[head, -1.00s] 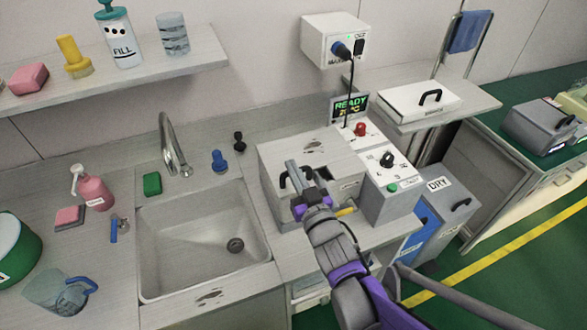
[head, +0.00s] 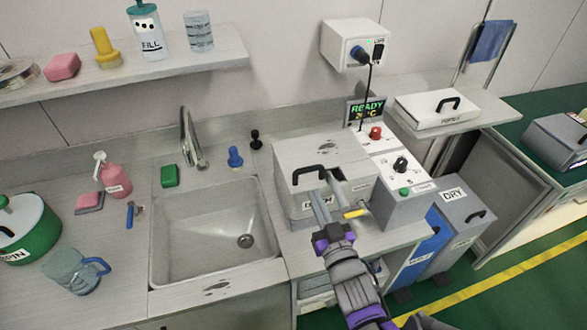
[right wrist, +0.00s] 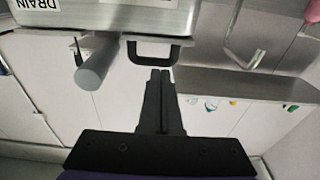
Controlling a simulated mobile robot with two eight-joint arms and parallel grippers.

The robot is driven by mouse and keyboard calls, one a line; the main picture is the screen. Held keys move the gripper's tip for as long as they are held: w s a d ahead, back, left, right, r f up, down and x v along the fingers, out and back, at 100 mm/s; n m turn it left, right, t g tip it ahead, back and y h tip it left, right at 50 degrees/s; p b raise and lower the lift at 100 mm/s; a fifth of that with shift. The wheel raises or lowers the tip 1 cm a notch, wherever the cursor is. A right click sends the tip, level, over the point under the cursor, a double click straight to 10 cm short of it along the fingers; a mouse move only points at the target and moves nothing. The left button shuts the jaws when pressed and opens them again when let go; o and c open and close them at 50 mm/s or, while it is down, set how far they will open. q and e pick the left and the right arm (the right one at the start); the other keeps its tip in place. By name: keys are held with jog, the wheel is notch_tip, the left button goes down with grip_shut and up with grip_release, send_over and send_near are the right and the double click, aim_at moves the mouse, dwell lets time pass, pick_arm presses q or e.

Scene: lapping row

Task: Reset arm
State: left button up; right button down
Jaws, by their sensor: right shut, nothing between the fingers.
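My right arm comes up from the bottom of the head view, with purple and grey links. Its right gripper (head: 323,203) is shut and empty, just in front of the grey box machine (head: 297,153) with a black handle (head: 309,174). In the right wrist view the gripper (right wrist: 160,74) has its two dark fingers together, with nothing between them. The black handle (right wrist: 133,56) shows beyond the fingertips there. I cannot tell whether the fingers touch anything. My left gripper is in neither view.
The sink (head: 215,240) is left of the machine, with a faucet (head: 191,140) behind it. A control box (head: 407,205) with knobs stands to the right. A clear jug (head: 75,270), a green pot (head: 25,228) and a pink bottle (head: 115,178) stand on the left counter.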

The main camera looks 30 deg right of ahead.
jog(key=shift+w+a+f+g+y+p, duration=0.15)
jog(key=shift+w+a+f+g+p, duration=0.15)
jog(key=shift+f+g, duration=0.35)
jog(key=shift+w+a+f+g+y+p, duration=0.2)
jog(key=shift+a+f+g, duration=0.15)
jog(key=shift+f+g, duration=0.25)
jog(key=s+a+f+n+g+y+p, duration=0.2)
jog(key=s+a+f+g+y+p, duration=0.1)
jog(key=s+a+g, duration=0.6)
notch_tip(320, 180, down, 2)
jog(key=shift+s+a+n+g+y, duration=0.3)
jog(key=shift+a+n+g+y, duration=0.15)
jog(key=shift+g, duration=0.3)
